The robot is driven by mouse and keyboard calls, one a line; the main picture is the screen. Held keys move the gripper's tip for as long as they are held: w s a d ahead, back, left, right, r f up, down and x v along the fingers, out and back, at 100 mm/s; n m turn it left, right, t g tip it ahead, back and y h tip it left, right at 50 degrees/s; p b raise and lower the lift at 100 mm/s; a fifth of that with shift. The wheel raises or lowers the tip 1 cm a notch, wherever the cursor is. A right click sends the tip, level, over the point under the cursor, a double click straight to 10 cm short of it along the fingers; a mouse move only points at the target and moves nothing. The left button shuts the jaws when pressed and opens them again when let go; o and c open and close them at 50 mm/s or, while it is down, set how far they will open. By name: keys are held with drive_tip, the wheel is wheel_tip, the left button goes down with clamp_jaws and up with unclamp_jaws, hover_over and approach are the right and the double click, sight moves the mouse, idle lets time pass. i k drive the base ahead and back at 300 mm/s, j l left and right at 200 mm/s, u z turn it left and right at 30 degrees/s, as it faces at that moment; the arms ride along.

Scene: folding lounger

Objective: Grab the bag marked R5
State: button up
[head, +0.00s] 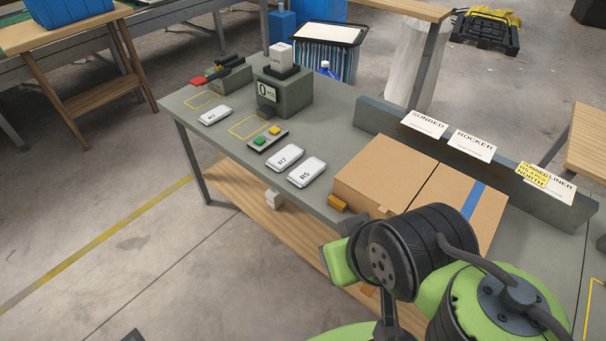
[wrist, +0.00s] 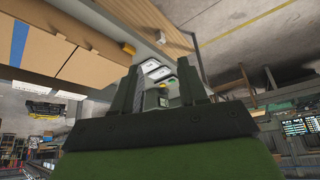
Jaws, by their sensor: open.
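The bag marked R5 (head: 306,172) is a small white pouch lying flat on the grey workbench (head: 345,125), near its front edge. The similar white bag marked R7 (head: 284,158) lies close beside it, to its upper left. In the wrist view my gripper (wrist: 160,63) is open and empty, with its two dark fingers apart. White bags (wrist: 151,65) show beyond and between the fingertips, still at a distance; their marks are too small to read there. In the head view my arm is at the lower right, right of R5, and mostly hides the gripper.
A large cardboard box (head: 385,170) stands right of R5, with a small orange block (head: 337,203) near its front-left corner. A tray with green and yellow blocks (head: 268,139), a scale (head: 285,92) and another white bag (head: 215,116) lie farther left. Signs line the back ledge (head: 425,125).

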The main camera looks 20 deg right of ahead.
sight(303, 174)
drive_tip(key=i+j+u, duration=0.25)
drive_tip(key=j, duration=0.2)
drive_tip(key=i+j+u, duration=0.25)
drive_tip(key=j, duration=0.15)
drive_tip(key=i+j+u, duration=0.25)
drive_tip(key=j, duration=0.15)
drive_tip(key=i+l, duration=0.3)
drive_tip(key=l, duration=0.2)
